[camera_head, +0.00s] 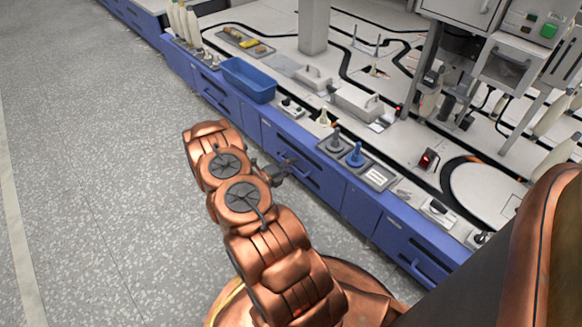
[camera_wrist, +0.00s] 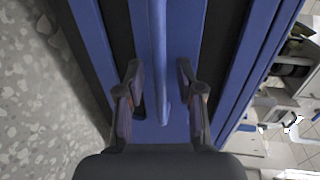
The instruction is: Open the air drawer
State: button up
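A blue drawer with a blue bar handle fills the middle of the wrist view; the handle (camera_wrist: 159,50) runs lengthwise between my fingers. I cannot read any label saying that this is the air drawer. My gripper (camera_wrist: 158,72) is open, one finger on each side of the handle, with a gap visible on both sides. In the head view my gripper (camera_head: 283,167) is at the front of the blue bench, by a drawer handle (camera_head: 303,172). The drawer front looks flush with the bench, and my gripper partly hides it.
Another drawer handle (camera_head: 415,270) is on the bench front to the right. The bench top holds a blue bin (camera_head: 248,82), a tray with grey and blue pegs (camera_head: 356,160) and machines. The grey speckled floor (camera_head: 90,160) on the left is clear.

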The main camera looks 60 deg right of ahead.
jog(key=shift+c, duration=0.4)
grip_shut()
